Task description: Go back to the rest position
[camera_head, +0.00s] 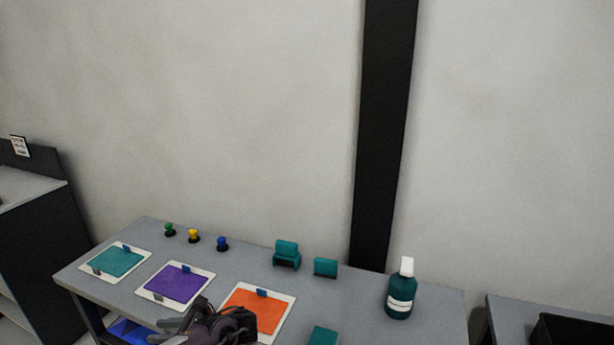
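My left gripper (172,330), dark with grey fingers, is low in the head view, over the front of the grey table (340,290). It overlaps the lower left of the board with the orange sheet (262,308). Its fingers point left; whether they are apart is too small and dark to tell. No held thing shows. My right gripper is out of view. A board with a teal sheet (117,262) and one with a purple sheet (177,283) lie to the left.
Green (169,230), yellow (194,236) and blue (222,243) knobs stand at the back. A black bin (570,330) sits on another table. A dark cabinet (45,235) is at left.

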